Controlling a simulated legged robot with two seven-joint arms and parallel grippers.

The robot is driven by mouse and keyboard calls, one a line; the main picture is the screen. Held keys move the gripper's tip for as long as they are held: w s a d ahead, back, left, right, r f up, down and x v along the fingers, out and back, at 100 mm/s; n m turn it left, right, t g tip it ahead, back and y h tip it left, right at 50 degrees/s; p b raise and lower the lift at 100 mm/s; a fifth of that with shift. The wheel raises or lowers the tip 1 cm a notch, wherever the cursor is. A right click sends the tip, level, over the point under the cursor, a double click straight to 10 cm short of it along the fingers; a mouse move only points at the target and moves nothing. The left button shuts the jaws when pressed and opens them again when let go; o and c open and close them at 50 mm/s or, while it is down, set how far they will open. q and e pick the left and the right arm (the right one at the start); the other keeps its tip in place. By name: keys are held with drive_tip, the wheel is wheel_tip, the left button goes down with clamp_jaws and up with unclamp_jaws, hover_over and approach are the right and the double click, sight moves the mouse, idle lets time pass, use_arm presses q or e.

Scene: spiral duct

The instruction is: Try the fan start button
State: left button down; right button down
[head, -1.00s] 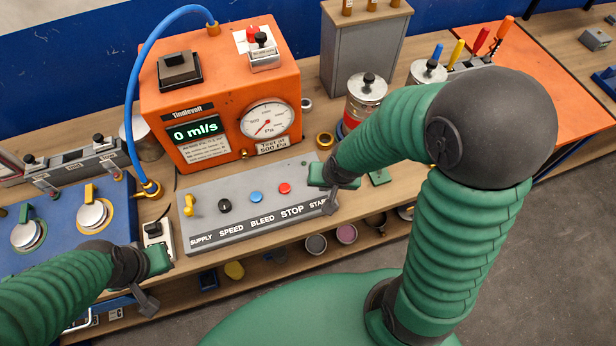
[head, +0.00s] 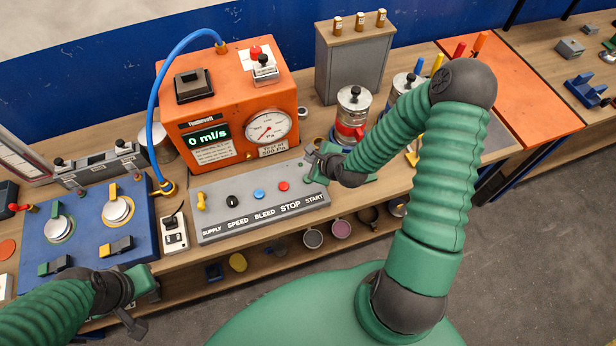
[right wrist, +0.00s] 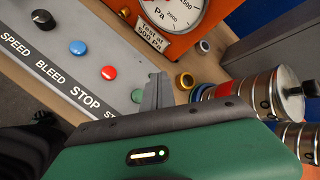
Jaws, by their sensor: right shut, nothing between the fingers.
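The grey control panel (head: 250,215) has a yellow supply lever (head: 201,201), a black speed knob (head: 232,201), a blue bleed button (head: 258,194) and a red stop button (head: 283,186). My right gripper (head: 314,172) is over the START end of the panel and hides the start button in the head view. In the right wrist view, its shut fingers (right wrist: 157,92) are empty, with the green start button (right wrist: 137,96) partly visible beside them. I cannot tell whether they touch it. My left gripper (head: 142,281) hangs at the bench's front left; its fingers are unclear.
The orange tester (head: 245,90) behind the panel reads 0 ml/s, with its pressure gauge (head: 267,127) near the low end. Metal canisters (head: 352,110) stand just right of the panel. A blue panel (head: 85,225) and a switch box (head: 174,233) lie left.

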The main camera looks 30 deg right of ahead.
drive_tip(key=f+b, duration=0.3)
drive_tip(key=f, duration=0.1)
drive_tip(key=f+b, duration=0.3)
drive_tip(key=b, duration=0.1)
drive_tip(key=shift+s+a+f, duration=0.1)
drive_tip(key=shift+a+f, duration=0.1)
drive_tip(key=shift+f, duration=0.5)
drive_tip(key=shift+d, duration=0.15)
drive_tip(key=shift+a, duration=0.2)
drive_tip(key=shift+d, duration=0.1)
idle(0.7)
drive_tip(key=shift+s+f+b, duration=0.1)
drive_tip(key=shift+f+b, duration=0.2)
drive_tip(key=shift+f, duration=0.05)
